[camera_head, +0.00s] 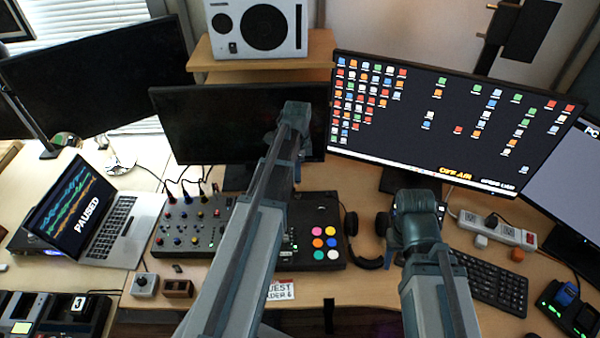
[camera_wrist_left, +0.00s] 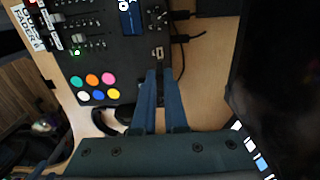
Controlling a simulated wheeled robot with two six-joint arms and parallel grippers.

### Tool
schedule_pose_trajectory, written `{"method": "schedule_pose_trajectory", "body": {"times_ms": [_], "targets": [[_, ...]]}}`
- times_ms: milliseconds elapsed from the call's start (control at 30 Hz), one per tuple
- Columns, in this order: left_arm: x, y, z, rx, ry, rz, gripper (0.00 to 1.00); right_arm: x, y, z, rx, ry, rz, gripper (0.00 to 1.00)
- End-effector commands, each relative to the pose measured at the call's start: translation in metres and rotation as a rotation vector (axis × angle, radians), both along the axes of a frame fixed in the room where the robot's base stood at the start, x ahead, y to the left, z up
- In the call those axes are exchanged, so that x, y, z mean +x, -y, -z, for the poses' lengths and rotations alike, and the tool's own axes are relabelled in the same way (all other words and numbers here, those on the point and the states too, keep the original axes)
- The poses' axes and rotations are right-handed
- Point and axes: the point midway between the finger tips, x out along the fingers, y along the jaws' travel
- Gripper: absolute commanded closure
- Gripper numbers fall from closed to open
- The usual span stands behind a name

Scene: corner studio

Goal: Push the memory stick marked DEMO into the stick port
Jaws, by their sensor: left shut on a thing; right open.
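My left gripper (camera_wrist_left: 160,76) is shut, its two blue fingertips close together over the rear part of the black mixing console (camera_wrist_left: 118,50). What it holds is small, dark and mostly hidden between the fingers; no DEMO marking can be read. A small pale-rimmed fitting (camera_wrist_left: 158,53), which looks like the stick port, lies just beyond the fingertips. I cannot tell whether the stick touches it. In the head view my left arm covers its fingers, the port and the console's middle. My right gripper (camera_head: 412,208) is over the desk right of the headphones; its fingers are barely visible.
The console carries coloured pads (camera_head: 325,242) at its right end, and cables leave its back. Headphones (camera_head: 366,245), a keyboard (camera_head: 492,280) and a power strip (camera_head: 490,228) lie to the right. A laptop (camera_head: 92,215) and a small wooden holder (camera_head: 177,288) are left. Monitors stand behind.

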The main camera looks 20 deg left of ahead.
Motion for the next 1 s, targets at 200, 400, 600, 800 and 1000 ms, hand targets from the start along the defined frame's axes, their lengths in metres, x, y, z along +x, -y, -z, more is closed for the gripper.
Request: {"method": "schedule_pose_trajectory", "body": {"times_ms": [200, 400, 600, 800, 1000], "targets": [[0.000, 0.000, 0.002, 0.000, 0.000, 0.001, 1.00, 0.000, 0.000, 0.002, 0.000, 0.000, 0.000, 0.47], [0.000, 0.001, 0.010, 0.000, 0.000, 0.001, 1.00, 0.000, 0.000, 0.010, 0.000, 0.000, 0.000, 0.47], [0.000, 0.001, 0.026, 0.000, 0.000, 0.001, 1.00, 0.000, 0.000, 0.026, 0.000, 0.000, 0.000, 0.47], [0.000, 0.000, 0.045, 0.000, 0.000, 0.001, 1.00, 0.000, 0.000, 0.045, 0.000, 0.000, 0.000, 0.47], [0.000, 0.000, 0.057, 0.000, 0.000, 0.001, 1.00, 0.000, 0.000, 0.057, 0.000, 0.000, 0.000, 0.47]]}}
